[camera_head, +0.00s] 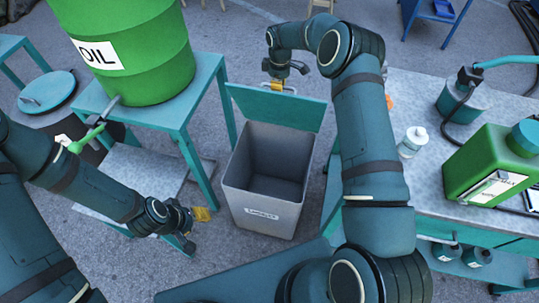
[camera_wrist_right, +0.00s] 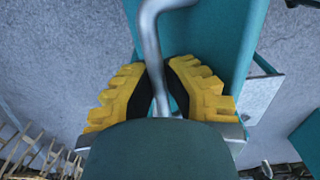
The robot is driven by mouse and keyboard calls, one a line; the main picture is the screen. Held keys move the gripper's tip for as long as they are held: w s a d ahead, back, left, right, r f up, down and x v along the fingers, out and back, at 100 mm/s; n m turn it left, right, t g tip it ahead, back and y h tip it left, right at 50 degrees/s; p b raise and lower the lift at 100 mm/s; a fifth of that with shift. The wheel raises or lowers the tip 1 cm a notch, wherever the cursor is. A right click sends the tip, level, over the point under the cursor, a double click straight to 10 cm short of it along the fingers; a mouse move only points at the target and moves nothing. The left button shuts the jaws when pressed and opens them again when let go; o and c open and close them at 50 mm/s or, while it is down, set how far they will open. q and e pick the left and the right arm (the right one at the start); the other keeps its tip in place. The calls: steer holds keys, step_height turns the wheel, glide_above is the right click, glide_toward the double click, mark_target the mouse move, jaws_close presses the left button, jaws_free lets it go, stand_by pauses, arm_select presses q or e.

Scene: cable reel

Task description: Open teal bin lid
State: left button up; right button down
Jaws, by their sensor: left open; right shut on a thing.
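The teal bin lid (camera_head: 275,106) stands raised, tilted up at the back of the grey bin (camera_head: 264,205), whose inside is exposed and looks empty. My right gripper (camera_head: 277,86) is at the lid's top edge. In the right wrist view, its yellow fingers (camera_wrist_right: 160,95) are shut on the metal lid handle (camera_wrist_right: 152,50), with the teal lid (camera_wrist_right: 222,40) behind it. My left gripper (camera_head: 203,214) is open and empty, to the left of the bin, low and apart from it.
A green oil drum (camera_head: 130,50) sits on a teal stand (camera_head: 207,85) left of the bin. A workbench (camera_head: 420,165) at the right holds a white bottle (camera_head: 412,142) and a green jerrycan (camera_head: 490,165). A round teal lid (camera_head: 47,90) shows at far left. Floor is clear before the bin.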

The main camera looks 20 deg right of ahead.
arm_select(q)
steer(key=shift+f+b, duration=0.7)
arm_select(e)
steer(key=w+d+r, duration=0.1)
steer(key=w+d, duration=0.2)
steer(key=w, duration=0.2)
steer(key=shift+w+d+r, duration=0.2)
steer(key=shift+r, duration=0.1)
